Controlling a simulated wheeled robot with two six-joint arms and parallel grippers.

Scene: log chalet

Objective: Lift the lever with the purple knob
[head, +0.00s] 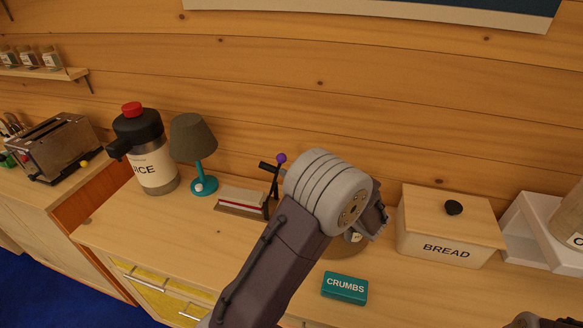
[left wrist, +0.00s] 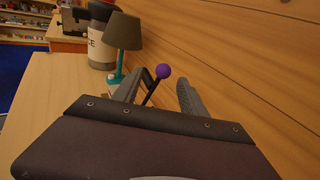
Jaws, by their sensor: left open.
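The lever's purple knob (head: 281,158) tops a thin dark rod standing up from a low white, red and dark device (head: 240,200) on the counter. The knob also shows in the left wrist view (left wrist: 163,72). My left gripper (left wrist: 158,86) is open, with one finger on each side of the knob and rod in that view. The knob looks farther out, and I see no finger touching it.
A teal lamp (head: 203,170) and a red-topped dispenser (head: 150,165) stand left of the lever. A bread box (head: 448,240) is at the right. A teal crumbs box (head: 345,288) lies near the front. The log wall rises close behind the counter.

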